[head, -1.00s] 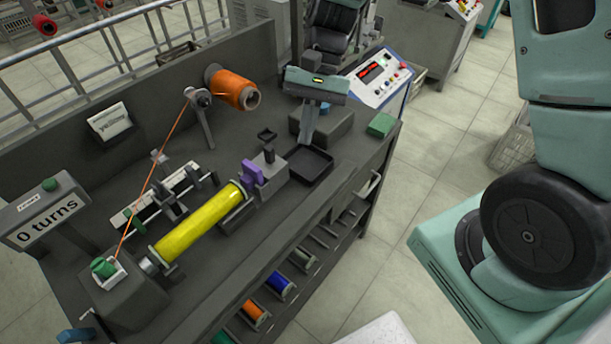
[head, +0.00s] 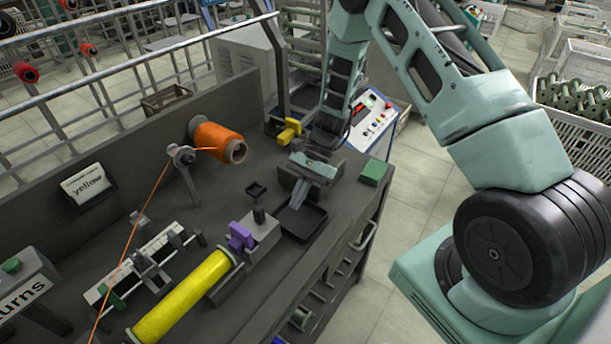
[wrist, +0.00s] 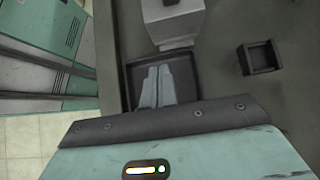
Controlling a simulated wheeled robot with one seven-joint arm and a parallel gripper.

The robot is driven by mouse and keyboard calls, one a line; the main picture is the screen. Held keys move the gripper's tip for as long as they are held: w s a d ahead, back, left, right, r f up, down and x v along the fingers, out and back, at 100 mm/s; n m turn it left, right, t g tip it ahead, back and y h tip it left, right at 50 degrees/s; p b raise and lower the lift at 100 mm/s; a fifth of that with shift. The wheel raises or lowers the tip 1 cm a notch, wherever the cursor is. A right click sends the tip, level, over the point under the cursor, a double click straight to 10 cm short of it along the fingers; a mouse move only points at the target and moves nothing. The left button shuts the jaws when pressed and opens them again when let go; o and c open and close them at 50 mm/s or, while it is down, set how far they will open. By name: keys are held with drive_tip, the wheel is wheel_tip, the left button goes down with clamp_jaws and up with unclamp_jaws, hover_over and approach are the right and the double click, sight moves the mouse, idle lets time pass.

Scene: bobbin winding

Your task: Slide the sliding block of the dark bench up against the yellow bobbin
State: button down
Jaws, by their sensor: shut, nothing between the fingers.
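The sliding block is a grey block (head: 264,228) with a dark upright post and a purple piece (head: 240,237) at its bobbin end. The yellow bobbin (head: 186,300) lies lengthwise just left of the purple piece; I cannot tell whether they touch. The block also shows at the top of the wrist view (wrist: 174,26). My gripper (head: 296,203) is above the shallow black tray, right of the block and apart from it. Its fingers (wrist: 156,74) are together and empty in the wrist view, pointing towards the block's end.
The black tray (head: 296,228) lies on the dark bench (head: 345,215) beside the block. A small black square cup (head: 256,188) stands behind the block. A green box (head: 374,172) sits at the right end. An orange spool (head: 215,141) and its thread are at the back.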

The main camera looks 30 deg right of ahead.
sight(276, 221)
drive_tip(key=shift+s+a+f+p, duration=0.15)
drive_tip(key=shift+s+a+p, duration=0.15)
drive_tip(key=shift+a, duration=0.45)
drive_tip(key=shift+s+a+f+p, duration=0.2)
drive_tip(key=shift+s+a, duration=0.15)
drive_tip(key=shift+a, duration=0.45)
drive_tip(key=shift+s+a+f+p, duration=0.1)
drive_tip(key=shift+s+a+p, duration=0.2)
drive_tip(key=shift+a, duration=0.45)
drive_tip(key=a, duration=0.1)
drive_tip(key=s+a, duration=0.1)
drive_tip(key=a, duration=0.1)
drive_tip(key=shift+s+a+b, duration=0.2)
drive_tip(key=shift+a+b, duration=0.05)
drive_tip(key=shift+b, duration=0.15)
drive_tip(key=shift+s+a, duration=0.2)
drive_tip(key=shift+w+d, duration=0.1)
drive_tip(key=shift+d, duration=0.15)
drive_tip(key=d, duration=0.1)
drive_tip(key=w+d, duration=0.1)
drive_tip(key=d, duration=0.1)
drive_tip(key=w+d, duration=0.1)
drive_tip(key=shift+w+d+r, duration=0.1)
drive_tip(key=shift+d+r, duration=0.1)
drive_tip(key=shift+d, duration=0.05)
drive_tip(key=b+v, duration=0.1)
drive_tip(key=v, duration=0.8)
drive_tip(key=shift+r, duration=0.2)
